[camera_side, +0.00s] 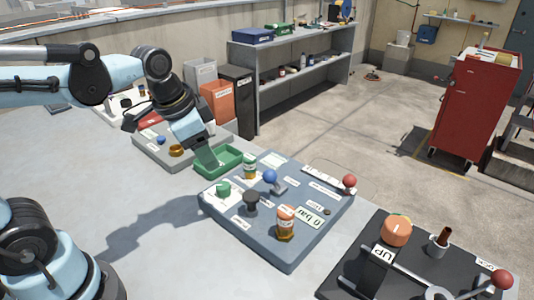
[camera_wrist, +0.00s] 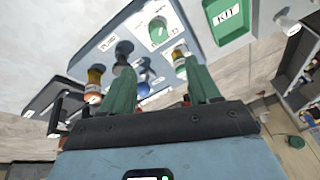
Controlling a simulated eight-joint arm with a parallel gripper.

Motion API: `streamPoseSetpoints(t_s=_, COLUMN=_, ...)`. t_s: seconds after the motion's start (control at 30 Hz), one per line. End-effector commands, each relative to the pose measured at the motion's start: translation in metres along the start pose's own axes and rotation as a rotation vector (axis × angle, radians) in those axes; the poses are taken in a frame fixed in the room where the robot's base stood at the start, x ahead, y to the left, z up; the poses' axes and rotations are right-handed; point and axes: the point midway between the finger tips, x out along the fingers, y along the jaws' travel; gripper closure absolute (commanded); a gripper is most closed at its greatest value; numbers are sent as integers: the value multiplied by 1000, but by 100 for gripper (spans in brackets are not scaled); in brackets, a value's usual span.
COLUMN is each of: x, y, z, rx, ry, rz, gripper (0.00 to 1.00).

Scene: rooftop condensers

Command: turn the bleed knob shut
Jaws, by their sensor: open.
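A round green knob (camera_side: 223,188) sits on a white plate at the left corner of the grey-blue panel (camera_side: 240,228). It also shows in the wrist view (camera_wrist: 157,30), with a pale mark on its face. I cannot read which knob is labelled bleed. My gripper (camera_side: 207,160) has green fingers and is open and empty, above the bench near the green tray, apart from the panel. In the wrist view my gripper (camera_wrist: 159,64) has its fingers spread, with the green knob beyond the gap between them.
The panel also carries a black knob (camera_side: 251,198), a blue ball lever (camera_side: 270,177), a red ball lever (camera_side: 349,182), an amber capped part (camera_side: 286,222) and a green capped part (camera_side: 249,168). A green KIT tray (camera_wrist: 228,20) lies beside it. Bare bench lies in front.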

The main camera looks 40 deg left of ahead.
Motion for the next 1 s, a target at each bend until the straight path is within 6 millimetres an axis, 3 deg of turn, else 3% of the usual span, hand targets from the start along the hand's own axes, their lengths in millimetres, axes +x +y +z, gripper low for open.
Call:
streamPoseSetpoints(t_s=0.2, x=-1, y=-13, z=-24, rx=327, ry=-176, rz=117, gripper=39)
streamPoseSetpoints(t_s=0.4, x=2, y=-18, z=-34, rx=512, ry=-258, rz=209, gripper=39)
streamPoseSetpoints(t_s=0.67, x=10, y=-18, z=-33, rx=560, ry=-276, rz=236, gripper=39)
streamPoseSetpoints(t_s=1.0, x=54, y=-11, z=-18, rx=558, ry=-273, rz=234, gripper=39)
